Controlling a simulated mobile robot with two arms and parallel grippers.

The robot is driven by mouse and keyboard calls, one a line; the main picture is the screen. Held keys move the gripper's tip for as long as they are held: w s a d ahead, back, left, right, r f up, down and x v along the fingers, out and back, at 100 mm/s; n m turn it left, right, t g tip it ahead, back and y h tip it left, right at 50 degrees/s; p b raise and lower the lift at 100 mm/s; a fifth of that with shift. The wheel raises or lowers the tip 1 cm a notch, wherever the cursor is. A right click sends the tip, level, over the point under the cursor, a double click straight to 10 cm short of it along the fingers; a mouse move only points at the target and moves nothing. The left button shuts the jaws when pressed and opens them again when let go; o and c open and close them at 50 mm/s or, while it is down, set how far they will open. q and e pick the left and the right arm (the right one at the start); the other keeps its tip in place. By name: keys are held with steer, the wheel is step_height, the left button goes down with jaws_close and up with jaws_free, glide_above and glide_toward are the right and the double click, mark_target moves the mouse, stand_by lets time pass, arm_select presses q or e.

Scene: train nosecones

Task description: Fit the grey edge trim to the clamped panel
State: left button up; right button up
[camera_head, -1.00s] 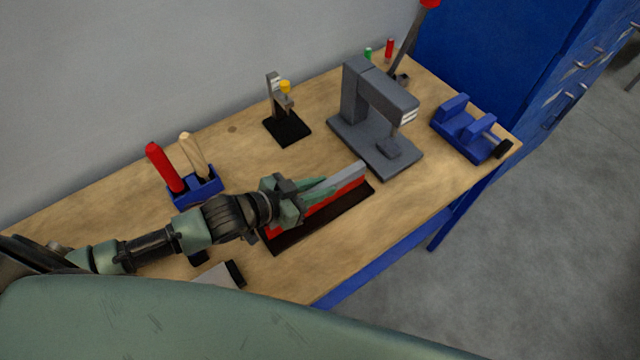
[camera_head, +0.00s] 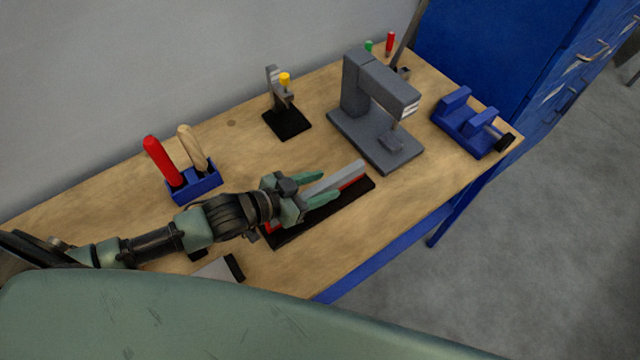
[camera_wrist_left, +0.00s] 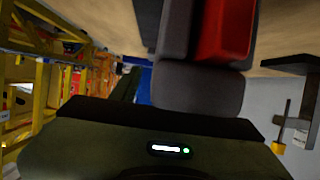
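The grey edge trim (camera_head: 345,174) is a long bar lying along the top of the red panel (camera_head: 353,183), which stands in a long black base (camera_head: 325,213) on the bench. Whether the trim is fully seated along its length I cannot tell. My left gripper (camera_head: 318,188) is over the near part of the trim, its two green fingers spread apart with the trim between them. The left wrist view shows the red panel (camera_wrist_left: 228,30) close up beside grey surfaces. My right gripper is not in view.
A grey press (camera_head: 362,105) stands behind the base, with a blue vise (camera_head: 468,128) to its right. A small clamp on a black plate (camera_head: 287,124) is at the back. A blue holder (camera_head: 195,187) with red and wooden handles stands at the left.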

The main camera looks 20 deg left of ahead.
arm_select(q)
steer(key=shift+s+a, duration=0.35)
steer(key=shift+s, duration=0.1)
steer(key=b+v, duration=0.1)
steer(key=v, duration=0.4)
steer(key=shift+s+r, duration=0.1)
steer(key=shift+r, duration=0.05)
steer(key=shift+s+a+r, duration=0.4)
steer(key=shift+s, duration=0.05)
